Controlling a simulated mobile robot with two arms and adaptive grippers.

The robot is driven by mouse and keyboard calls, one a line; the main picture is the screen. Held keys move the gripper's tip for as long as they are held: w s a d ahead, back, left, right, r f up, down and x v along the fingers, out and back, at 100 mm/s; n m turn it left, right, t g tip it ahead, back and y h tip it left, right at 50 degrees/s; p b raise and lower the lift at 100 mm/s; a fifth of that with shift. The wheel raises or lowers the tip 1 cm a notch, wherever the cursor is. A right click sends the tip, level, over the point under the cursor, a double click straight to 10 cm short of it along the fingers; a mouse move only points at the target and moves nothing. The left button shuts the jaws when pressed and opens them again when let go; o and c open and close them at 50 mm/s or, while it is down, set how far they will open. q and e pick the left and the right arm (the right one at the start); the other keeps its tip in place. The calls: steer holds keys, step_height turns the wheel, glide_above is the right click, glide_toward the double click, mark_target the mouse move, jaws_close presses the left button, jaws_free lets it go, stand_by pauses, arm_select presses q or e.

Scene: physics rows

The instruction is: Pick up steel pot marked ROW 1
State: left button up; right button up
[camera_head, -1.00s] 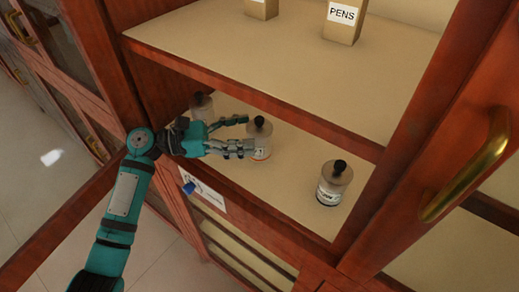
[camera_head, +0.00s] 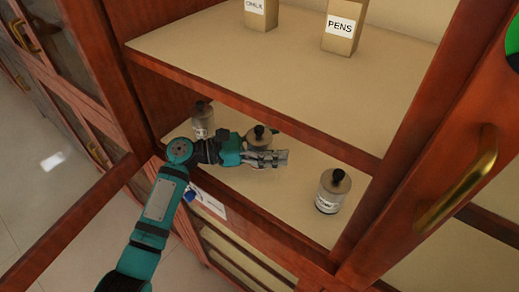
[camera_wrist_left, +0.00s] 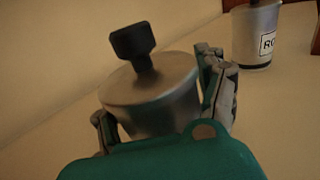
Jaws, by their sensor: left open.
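Three steel pots with black knobs stand upright on the cabinet's lower shelf: a left pot (camera_head: 202,124), a middle pot (camera_head: 258,142) and a right pot (camera_head: 332,190). My left gripper (camera_head: 277,150) is open around the middle pot, hiding its lower part and label. In the left wrist view this pot (camera_wrist_left: 150,100) stands between the spread fingers, its knob above them. Another pot (camera_wrist_left: 250,30) there has a label beginning "RO", cut off by the frame. I cannot read which pot is ROW 1. My right gripper is out of view.
The upper shelf (camera_head: 230,55) lies close above the pots and holds a PENS box (camera_head: 343,30) and a CHALK box (camera_head: 261,12). Wooden uprights and a brass-handled door (camera_head: 455,180) bound the right side. Shelf space between middle and right pots is clear.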

arm_select(q)
steer(key=shift+c, duration=0.4)
jaws_close()
steer(key=shift+r, duration=0.1)
stand_by(0.3)
